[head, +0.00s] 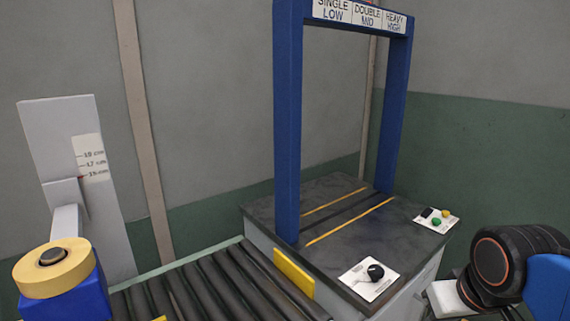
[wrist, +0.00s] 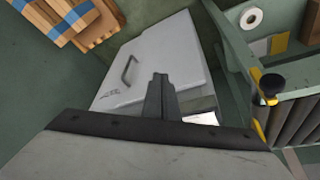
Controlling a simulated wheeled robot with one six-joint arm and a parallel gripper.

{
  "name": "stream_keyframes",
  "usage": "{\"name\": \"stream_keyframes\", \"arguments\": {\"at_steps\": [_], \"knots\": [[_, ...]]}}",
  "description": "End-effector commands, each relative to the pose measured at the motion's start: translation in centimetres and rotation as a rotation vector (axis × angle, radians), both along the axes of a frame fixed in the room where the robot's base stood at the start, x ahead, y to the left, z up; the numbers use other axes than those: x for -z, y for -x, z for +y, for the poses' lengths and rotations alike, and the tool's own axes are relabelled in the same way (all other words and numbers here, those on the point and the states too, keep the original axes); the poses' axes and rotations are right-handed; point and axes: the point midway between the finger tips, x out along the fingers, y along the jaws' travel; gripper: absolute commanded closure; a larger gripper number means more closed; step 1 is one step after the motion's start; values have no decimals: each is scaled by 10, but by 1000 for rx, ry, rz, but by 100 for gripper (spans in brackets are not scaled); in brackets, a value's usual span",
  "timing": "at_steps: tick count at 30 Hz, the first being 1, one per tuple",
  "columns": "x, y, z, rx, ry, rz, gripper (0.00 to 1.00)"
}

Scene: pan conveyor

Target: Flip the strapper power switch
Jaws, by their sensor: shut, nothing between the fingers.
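The strapper's blue arch (head: 287,130) stands on a dark worktop (head: 335,195) in the head view. A small white panel (head: 447,226) at the worktop's right edge carries a black switch (head: 427,212), a yellow button (head: 446,213) and a green button (head: 436,222). The switch's position is too small to tell. My gripper (wrist: 160,80) shows in the wrist view with its fingers together and empty, in front of a grey cabinet face with a handle (wrist: 129,70). The switch cannot be made out in the wrist view. The gripper's fingertips do not show in the head view.
A black knob (head: 375,272) sits on a white plate at the worktop's front. A roller conveyor (head: 190,291) leads in from the left, beside a tape roll on a blue stand (head: 85,300). Wooden pallets (wrist: 85,20) lie at the wrist view's top left.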

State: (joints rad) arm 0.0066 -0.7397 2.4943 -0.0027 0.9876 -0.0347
Motion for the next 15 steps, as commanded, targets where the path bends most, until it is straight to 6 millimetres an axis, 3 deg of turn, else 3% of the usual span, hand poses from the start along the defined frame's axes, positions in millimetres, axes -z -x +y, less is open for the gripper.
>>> {"name": "stream_keyframes", "arguments": {"at_steps": [2, 7, 11, 15], "knots": [[9, 8, 2, 12, -8, -9, 100], [15, 13, 3, 24, -16, -15, 64], [14, 12, 2, 26, -16, -15, 64], [1, -1, -1, 57, -18, -7, 64]]}}
